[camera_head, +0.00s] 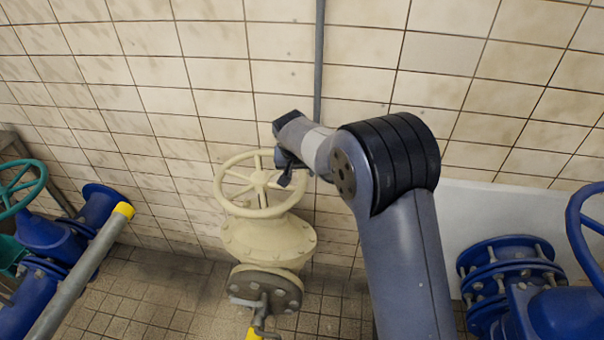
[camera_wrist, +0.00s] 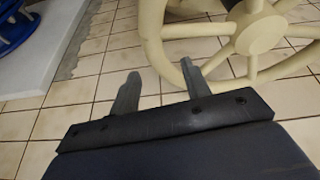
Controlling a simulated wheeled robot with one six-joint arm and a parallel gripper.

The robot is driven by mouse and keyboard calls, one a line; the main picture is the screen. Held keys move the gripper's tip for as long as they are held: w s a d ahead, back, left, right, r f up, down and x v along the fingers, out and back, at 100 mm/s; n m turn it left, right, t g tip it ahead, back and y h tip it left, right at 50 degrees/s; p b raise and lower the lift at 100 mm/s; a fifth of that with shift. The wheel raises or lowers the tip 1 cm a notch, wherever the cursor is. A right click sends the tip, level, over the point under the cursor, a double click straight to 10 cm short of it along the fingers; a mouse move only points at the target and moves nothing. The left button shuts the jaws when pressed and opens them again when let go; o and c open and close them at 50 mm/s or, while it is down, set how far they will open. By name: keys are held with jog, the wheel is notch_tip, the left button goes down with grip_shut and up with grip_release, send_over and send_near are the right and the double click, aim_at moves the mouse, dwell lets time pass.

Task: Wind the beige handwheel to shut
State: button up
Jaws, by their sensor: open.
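The beige handwheel (camera_head: 221,190) tops a beige valve body (camera_head: 268,240) in front of the tiled wall, left of my arm in the head view. In the wrist view its rim (camera_wrist: 152,35), spokes and hub (camera_wrist: 259,36) fill the upper right. My gripper (camera_head: 284,181) is at the right side of the wheel in the head view. In the wrist view my gripper (camera_wrist: 158,80) has its two fingers apart with nothing between them. The right finger overlaps the lower left of the rim; I cannot tell if it touches.
A grey vertical pipe (camera_head: 319,60) runs up the wall behind my gripper. Blue pipework with a teal handwheel (camera_head: 38,186) stands at left, with a yellow-ended grey bar (camera_head: 88,262). A blue valve with a blue handwheel (camera_head: 574,215) stands at right, near a white slab (camera_head: 480,208).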

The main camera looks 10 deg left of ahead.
aim_at(302, 177)
jog(key=shift+x, duration=1.9)
jog(key=shift+c, duration=0.3)
grip_shut()
